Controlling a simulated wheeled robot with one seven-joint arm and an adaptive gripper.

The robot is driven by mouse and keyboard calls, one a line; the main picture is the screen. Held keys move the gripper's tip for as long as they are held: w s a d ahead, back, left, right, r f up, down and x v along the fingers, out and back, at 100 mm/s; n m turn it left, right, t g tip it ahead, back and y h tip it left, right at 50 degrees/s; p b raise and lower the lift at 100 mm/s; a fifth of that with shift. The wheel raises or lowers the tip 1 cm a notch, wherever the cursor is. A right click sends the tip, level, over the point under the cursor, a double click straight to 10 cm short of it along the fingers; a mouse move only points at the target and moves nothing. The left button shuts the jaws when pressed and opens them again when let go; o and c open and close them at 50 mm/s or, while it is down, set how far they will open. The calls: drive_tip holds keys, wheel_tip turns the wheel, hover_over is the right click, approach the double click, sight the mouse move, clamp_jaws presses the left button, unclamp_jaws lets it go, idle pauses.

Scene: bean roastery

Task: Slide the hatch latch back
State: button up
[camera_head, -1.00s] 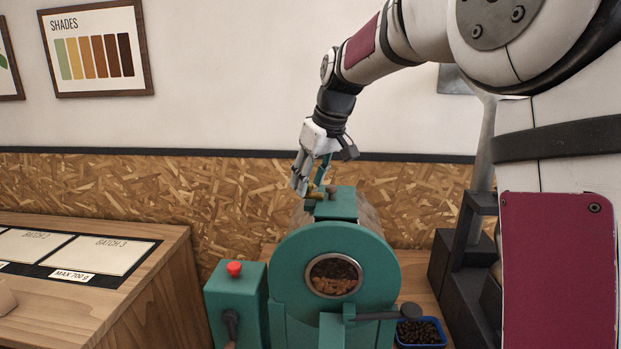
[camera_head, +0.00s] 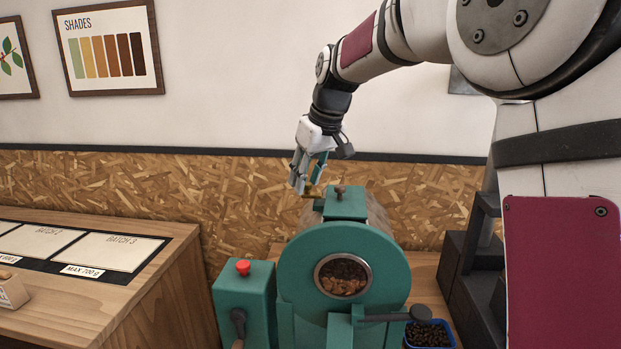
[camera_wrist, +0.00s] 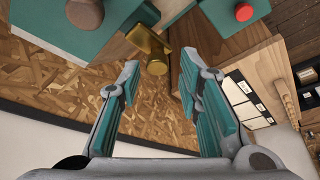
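The brass latch (camera_wrist: 146,40) has a round knob (camera_wrist: 157,66). In the wrist view it juts out from the edge of the teal hatch housing (camera_wrist: 118,47). In the head view the latch (camera_head: 309,194) shows small, at the left side of the hatch housing (camera_head: 345,208) on top of the roaster. My gripper (camera_head: 304,188) reaches down at the latch from above left. In the wrist view my gripper (camera_wrist: 161,64) is open, its fingers well apart, with the latch knob showing between the tips. I cannot tell whether a finger touches it.
A dark knob (camera_head: 339,191) stands on the hatch housing. The teal roaster drum front (camera_head: 292,268) is below. A control box with a red button (camera_head: 243,267) stands left of it, and a blue bean tray (camera_head: 430,335) right. A wooden counter (camera_head: 150,270) lies further left.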

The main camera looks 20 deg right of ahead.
drive_tip(key=shift+d, duration=0.1)
drive_tip(key=v, duration=1.2)
drive_tip(key=s+f+m, duration=0.1)
drive_tip(key=s+f, duration=0.4)
drive_tip(key=s, duration=0.5)
drive_tip(key=s+f+m+h, duration=0.1)
drive_tip(key=s+f, duration=0.4)
drive_tip(key=s, duration=0.6)
drive_tip(key=s+f+m+t, duration=0.1)
drive_tip(key=s+f, duration=0.4)
drive_tip(key=s, duration=0.5)
drive_tip(key=shift+s+f+m+h, duration=0.15)
drive_tip(key=shift+f+m+h, duration=0.2)
drive_tip(key=shift+m, duration=0.45)
